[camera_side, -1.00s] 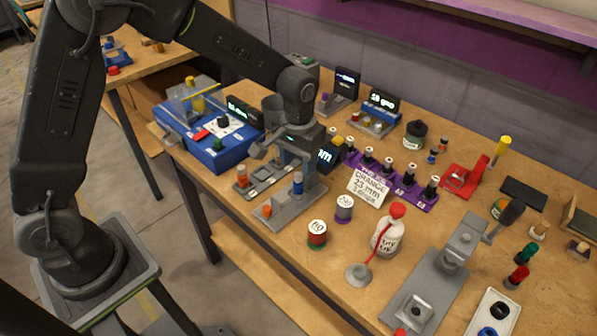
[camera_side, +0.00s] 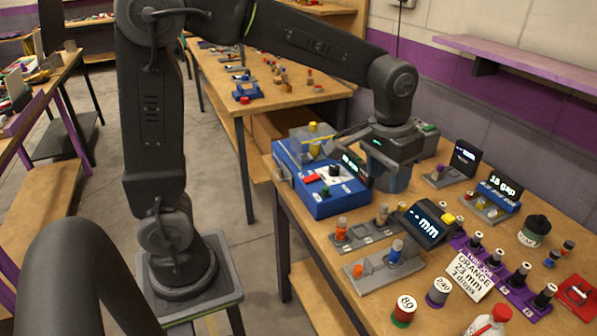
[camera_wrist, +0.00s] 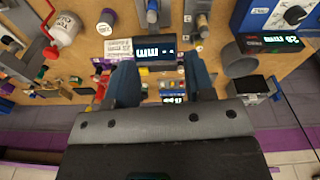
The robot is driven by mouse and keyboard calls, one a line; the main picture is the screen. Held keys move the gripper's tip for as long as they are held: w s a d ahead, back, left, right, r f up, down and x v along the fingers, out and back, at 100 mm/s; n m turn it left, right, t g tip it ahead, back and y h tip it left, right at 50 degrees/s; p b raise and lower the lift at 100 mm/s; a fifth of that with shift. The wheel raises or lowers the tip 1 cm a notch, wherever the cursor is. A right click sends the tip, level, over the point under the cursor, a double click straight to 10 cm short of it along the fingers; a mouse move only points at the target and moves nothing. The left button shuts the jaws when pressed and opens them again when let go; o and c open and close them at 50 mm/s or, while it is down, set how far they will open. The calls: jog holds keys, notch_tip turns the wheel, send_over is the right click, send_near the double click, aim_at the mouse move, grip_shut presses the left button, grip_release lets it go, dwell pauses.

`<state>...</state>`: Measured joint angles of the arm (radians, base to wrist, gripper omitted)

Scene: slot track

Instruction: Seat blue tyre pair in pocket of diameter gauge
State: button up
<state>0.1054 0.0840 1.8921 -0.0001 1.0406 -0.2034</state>
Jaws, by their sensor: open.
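The blue tyre pair (camera_side: 397,250) stands upright on a grey plate (camera_side: 375,278), beside a small orange part. The black display (camera_side: 425,226) just behind reads dashes and mm; this looks like the diameter gauge. Whether the blue pair is fully down in a pocket cannot be told. In the wrist view the blue pair (camera_wrist: 152,12) shows at the top edge, beyond the display (camera_wrist: 156,48). My gripper (camera_side: 390,180) is behind the display, apart from the blue pair. Its two dark fingers (camera_wrist: 161,68) are spread with nothing held between them.
A blue box machine (camera_side: 320,180) stands left of my gripper. A second grey plate (camera_side: 365,235) holds small cylinders. An "18 gap" display (camera_side: 500,187) and purple rack (camera_side: 505,270) are to the right.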

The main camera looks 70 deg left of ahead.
jog(key=s+a+r+t, duration=0.1)
jog(key=s+a+t, duration=0.1)
jog(key=s, duration=0.6)
jog(key=s+a+r+m+t, duration=0.1)
jog(key=s+a+t, duration=0.1)
jog(key=s, duration=0.7)
jog(key=shift+r, duration=0.3)
